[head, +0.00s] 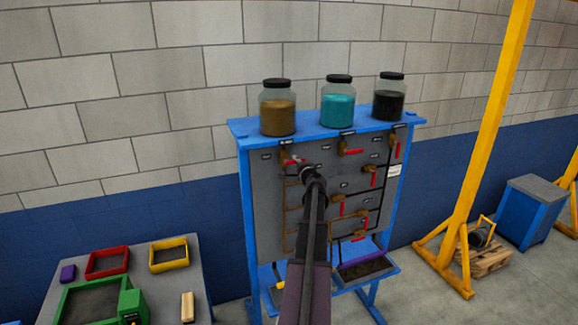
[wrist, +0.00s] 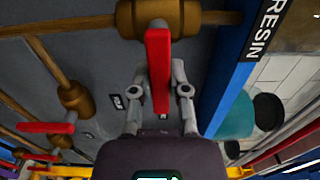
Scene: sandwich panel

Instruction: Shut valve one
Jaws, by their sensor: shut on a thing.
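The panel (head: 268,215) is an upright grey board in a blue frame, with brass valves and red lever handles. My gripper (head: 297,165) is at the top left valve in the head view and hides part of it. In the wrist view my gripper (wrist: 159,72) has a finger on each side of that valve's red handle (wrist: 158,48) and is shut on it. The handle runs down the picture from the brass valve body (wrist: 125,18), and appears to lie across its pipe. Label "RESIN" (wrist: 268,30) is beside it. I cannot read the valve numbers.
Several other red-handled valves, such as one at top middle (head: 351,150), share the panel. Jars of brown (head: 278,115), teal (head: 338,110) and black (head: 388,104) stuff stand on top. A table (head: 170,260) with trays is at left; a yellow post (head: 490,120) is at right.

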